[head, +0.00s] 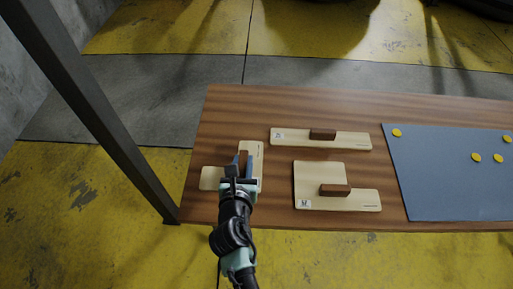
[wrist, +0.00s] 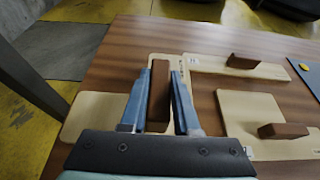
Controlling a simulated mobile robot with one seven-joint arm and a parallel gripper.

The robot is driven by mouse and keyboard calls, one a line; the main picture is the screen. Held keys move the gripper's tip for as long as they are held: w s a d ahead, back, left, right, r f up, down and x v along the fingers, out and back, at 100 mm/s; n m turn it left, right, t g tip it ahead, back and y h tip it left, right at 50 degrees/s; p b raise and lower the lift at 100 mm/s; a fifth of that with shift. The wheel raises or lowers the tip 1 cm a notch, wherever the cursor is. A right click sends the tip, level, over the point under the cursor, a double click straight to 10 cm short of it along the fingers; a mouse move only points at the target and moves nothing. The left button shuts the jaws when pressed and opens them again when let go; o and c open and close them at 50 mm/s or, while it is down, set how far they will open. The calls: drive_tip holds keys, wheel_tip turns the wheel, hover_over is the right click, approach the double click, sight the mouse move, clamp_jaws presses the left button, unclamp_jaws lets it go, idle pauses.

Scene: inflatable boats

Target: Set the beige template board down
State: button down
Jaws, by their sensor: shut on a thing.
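A beige template board (head: 211,178) with a brown block handle lies flat on or just above the left end of the wooden table; I cannot tell if it touches. It also shows in the wrist view (wrist: 92,117). My gripper (head: 242,162) is over this board, its blue fingers on either side of the brown handle (wrist: 159,88), shut on it. The gripper and wrist hide the near part of the board in the head view.
The wooden table (head: 285,218) also bears a long beige board (head: 290,138) and a stepped beige board (head: 318,172), each with a brown handle, to the right. A blue-grey sheet (head: 440,180) with several yellow discs lies further right. A dark post (head: 100,110) stands left of the table.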

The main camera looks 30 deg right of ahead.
wheel_tip(320, 180, down, 9)
drive_tip(key=b, duration=0.3)
drive_tip(key=shift+w+b, duration=0.1)
drive_tip(key=shift+b, duration=0.2)
drive_tip(key=shift+r, duration=0.15)
drive_tip(key=c, duration=0.6)
unclamp_jaws()
drive_tip(key=shift+c, duration=0.2)
